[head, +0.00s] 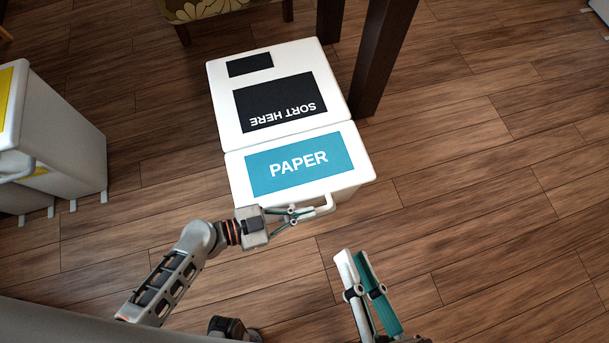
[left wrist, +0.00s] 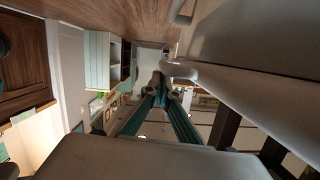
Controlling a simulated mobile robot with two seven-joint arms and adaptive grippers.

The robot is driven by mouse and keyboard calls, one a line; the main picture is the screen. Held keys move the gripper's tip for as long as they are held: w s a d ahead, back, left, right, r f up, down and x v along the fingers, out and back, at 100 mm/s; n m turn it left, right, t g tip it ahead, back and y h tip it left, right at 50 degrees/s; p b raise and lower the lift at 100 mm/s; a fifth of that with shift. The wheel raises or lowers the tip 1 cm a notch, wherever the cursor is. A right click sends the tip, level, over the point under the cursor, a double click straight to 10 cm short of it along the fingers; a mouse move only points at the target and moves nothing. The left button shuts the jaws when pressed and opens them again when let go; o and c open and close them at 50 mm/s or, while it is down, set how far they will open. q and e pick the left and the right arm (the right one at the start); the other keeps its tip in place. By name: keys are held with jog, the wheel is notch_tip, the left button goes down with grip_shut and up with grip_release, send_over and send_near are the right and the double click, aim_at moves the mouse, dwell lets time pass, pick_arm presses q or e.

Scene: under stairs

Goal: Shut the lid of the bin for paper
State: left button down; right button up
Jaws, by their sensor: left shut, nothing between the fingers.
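The paper bin is white, with a blue PAPER panel (head: 299,170) on its near part. A white handle (head: 325,206) sticks out at its near edge. My left gripper (head: 303,212) is shut and empty, with its tips close beside the handle. I cannot tell whether they touch it. In the left wrist view my shut fingers (left wrist: 165,92) point toward a pale bar, with a large white surface on the right. I cannot tell how far the lid is raised. My right gripper (head: 350,257) is low in the head view, apart from the bin; its opening is unclear.
Behind the PAPER panel is a white part with a black SORT HERE panel (head: 288,101). A dark wooden post (head: 380,55) stands at its right. Another white bin (head: 55,135) with yellow markings is at the left. The wooden floor (head: 490,200) on the right is clear.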

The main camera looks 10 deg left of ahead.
pick_arm(q)
jog(key=shift+s+f, duration=0.15)
jog(key=shift+f, duration=0.25)
jog(key=shift+a, duration=0.15)
jog(key=shift+s+a, duration=0.2)
jog(key=shift+a, duration=0.15)
jog(key=v, duration=1.1)
jog(key=shift+w+r, duration=0.25)
jog(key=shift+r, duration=0.15)
